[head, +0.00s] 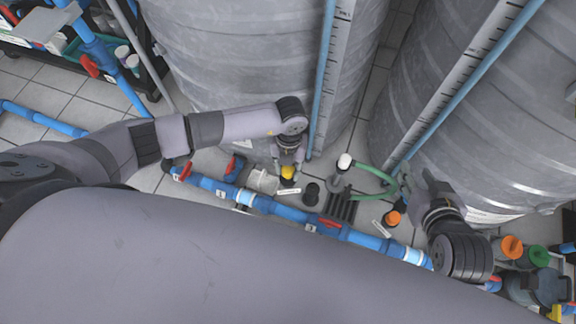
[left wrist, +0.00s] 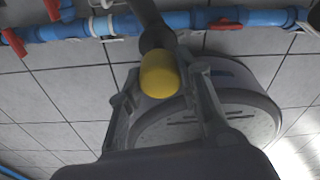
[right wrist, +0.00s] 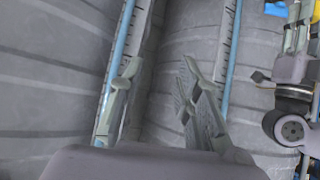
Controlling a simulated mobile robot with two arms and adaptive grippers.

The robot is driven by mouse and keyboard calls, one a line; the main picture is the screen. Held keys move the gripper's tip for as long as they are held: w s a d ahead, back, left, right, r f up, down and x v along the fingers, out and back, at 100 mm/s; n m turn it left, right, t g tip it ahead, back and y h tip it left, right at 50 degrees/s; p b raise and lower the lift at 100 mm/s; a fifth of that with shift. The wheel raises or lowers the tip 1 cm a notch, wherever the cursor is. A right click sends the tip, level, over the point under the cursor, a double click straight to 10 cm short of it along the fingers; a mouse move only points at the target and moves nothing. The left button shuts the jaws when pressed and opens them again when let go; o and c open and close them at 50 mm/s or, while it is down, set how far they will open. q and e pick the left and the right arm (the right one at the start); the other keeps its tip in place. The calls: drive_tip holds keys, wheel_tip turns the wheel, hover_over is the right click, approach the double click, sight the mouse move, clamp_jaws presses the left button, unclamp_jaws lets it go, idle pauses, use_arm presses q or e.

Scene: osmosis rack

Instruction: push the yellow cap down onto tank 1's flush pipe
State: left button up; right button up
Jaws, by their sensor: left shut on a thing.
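The yellow cap (head: 288,172) is low in front of the left grey tank (head: 240,60). My left gripper (head: 288,163) points down and is shut on it. In the left wrist view the cap (left wrist: 160,75) sits between the two fingers, in line with a dark pipe (left wrist: 150,28). I cannot tell how far the cap is over the pipe, as the cap hides the pipe's end. My right gripper (head: 428,190) is beside the right grey tank (head: 480,120). Its fingers (right wrist: 160,90) are apart with nothing between them.
A blue pipe line (head: 290,212) with red valve handles runs along the floor in front of the tanks. A white-topped fitting (head: 344,161), a green hose (head: 375,175) and an orange cap (head: 393,218) stand between my grippers. A shelf (head: 150,60) is at upper left.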

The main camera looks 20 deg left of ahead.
sight(288, 173)
use_arm(q)
drive_tip(key=shift+f, duration=0.25)
drive_tip(key=shift+f+b, duration=0.7)
drive_tip(key=shift+b, duration=0.1)
drive_tip(key=shift+f+b, duration=0.35)
drive_tip(key=shift+f, duration=0.05)
drive_tip(key=shift+f+b, duration=0.3)
use_arm(e)
drive_tip(key=w+a+r+t+y, duration=0.1)
drive_tip(key=w+r+t, duration=0.1)
drive_tip(key=r+t, duration=0.2)
drive_tip(key=w+a+r+t+y, duration=0.1)
drive_tip(key=w+a+r+t, duration=0.1)
drive_tip(key=r, duration=0.6)
drive_tip(key=shift+w+a+r+t+y, duration=0.15)
drive_tip(key=shift+w+r+t+y, duration=0.2)
drive_tip(key=shift+w+t, duration=0.55)
drive_tip(key=shift+s+f, duration=0.1)
drive_tip(key=shift+s, duration=0.1)
drive_tip(key=shift+f, duration=0.2)
drive_tip(key=shift+f, duration=0.6)
drive_tip(key=shift+g, duration=0.3)
